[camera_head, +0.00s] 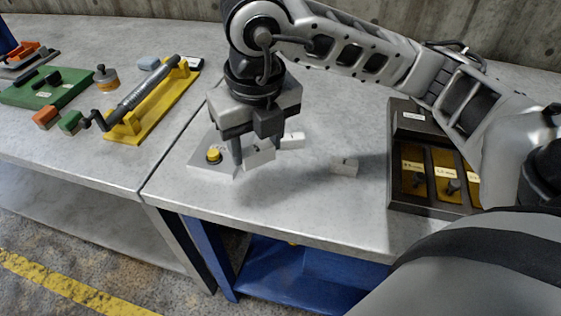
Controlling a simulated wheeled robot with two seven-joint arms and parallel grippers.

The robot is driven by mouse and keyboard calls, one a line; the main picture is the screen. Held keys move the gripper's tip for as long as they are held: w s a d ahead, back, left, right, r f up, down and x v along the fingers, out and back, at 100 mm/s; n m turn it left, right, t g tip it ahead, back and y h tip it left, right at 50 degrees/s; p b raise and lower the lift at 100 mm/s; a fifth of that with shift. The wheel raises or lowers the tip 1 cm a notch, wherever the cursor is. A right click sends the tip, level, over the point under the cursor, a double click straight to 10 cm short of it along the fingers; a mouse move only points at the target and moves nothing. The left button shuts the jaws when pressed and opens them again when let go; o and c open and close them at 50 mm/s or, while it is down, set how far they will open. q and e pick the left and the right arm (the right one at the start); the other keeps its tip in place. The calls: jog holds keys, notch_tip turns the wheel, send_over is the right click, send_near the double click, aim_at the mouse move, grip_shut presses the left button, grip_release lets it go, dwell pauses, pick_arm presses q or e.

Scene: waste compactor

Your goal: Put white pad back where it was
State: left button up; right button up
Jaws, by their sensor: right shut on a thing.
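My right gripper (250,148) points down over the middle table, at the right side of a pale base plate with a yellow knob (213,155). It is shut on a white pad (261,155), which shows between and below its fingers. Whether this pad touches the table is hard to tell. A second white pad (292,140) is just behind and to the right of the gripper. A third white block (344,166) with a small dark mark lies on the table further right. My left gripper is not in view.
A dark case with yellow compartments (417,199) stands at the table's right. On the left table are a yellow stand with a grey cylinder (150,106), a green block (47,91) and an orange block (45,117). Bare table surrounds the third block.

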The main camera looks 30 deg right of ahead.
jog(key=d+f, duration=0.4)
jog(key=f, duration=0.1)
jog(key=shift+w+d+f, duration=0.15)
jog(key=shift+w+d, duration=0.05)
jog(key=shift+w, duration=0.1)
jog(key=f, duration=0.3)
jog(key=shift+d+p, duration=0.3)
jog(key=shift+p, duration=0.1)
jog(key=shift+f, duration=0.35)
jog(key=shift+f+b, duration=0.25)
jog(key=shift+b, duration=0.05)
jog(key=o, duration=1)
jog(key=shift+c, duration=0.2)
jog(key=shift+r, duration=0.1)
